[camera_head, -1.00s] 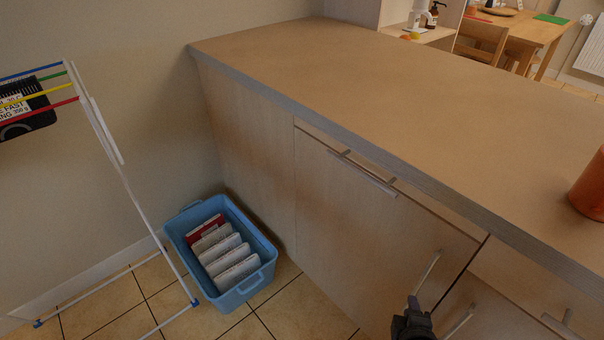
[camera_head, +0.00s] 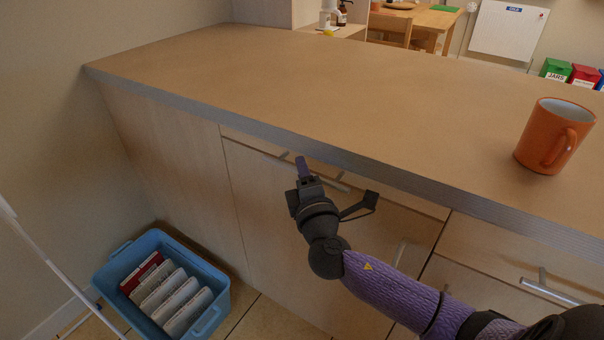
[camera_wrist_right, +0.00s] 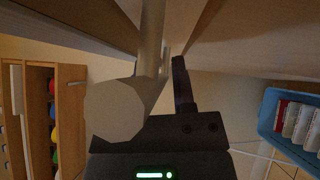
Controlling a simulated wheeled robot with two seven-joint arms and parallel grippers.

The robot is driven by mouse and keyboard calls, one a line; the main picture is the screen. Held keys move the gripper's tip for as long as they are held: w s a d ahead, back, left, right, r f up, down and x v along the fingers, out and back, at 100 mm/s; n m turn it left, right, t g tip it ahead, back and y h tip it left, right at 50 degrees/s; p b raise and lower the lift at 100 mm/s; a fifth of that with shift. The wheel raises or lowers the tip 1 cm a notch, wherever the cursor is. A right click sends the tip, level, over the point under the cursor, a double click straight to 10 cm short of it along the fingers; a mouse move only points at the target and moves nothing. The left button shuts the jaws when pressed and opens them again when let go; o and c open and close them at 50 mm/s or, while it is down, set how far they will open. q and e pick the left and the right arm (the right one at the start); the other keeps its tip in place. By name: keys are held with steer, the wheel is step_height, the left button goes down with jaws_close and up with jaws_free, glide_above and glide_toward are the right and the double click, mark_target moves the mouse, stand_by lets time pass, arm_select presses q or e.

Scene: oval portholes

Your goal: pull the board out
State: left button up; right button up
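The board's front (camera_head: 405,199) is a thin wooden strip just under the countertop's edge, flush with the cabinet as far as I can tell. A metal bar handle (camera_head: 336,184) is fixed along it. My right gripper (camera_head: 302,168) is at this handle and covers part of it. In the right wrist view, a pale metal bar (camera_wrist_right: 152,40) runs up close beside one dark finger (camera_wrist_right: 182,85). The other finger is hidden, so I cannot tell whether the bar is gripped. My left gripper is out of view.
An orange mug (camera_head: 541,143) stands on the countertop (camera_head: 330,90) at the right. A blue bin (camera_head: 215,277) with packets sits on the floor at the left. Another drawer handle (camera_head: 550,291) is at the lower right. Most of the countertop is clear.

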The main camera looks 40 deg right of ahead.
jaws_close()
stand_by(1.3)
steer(key=shift+f, duration=0.1)
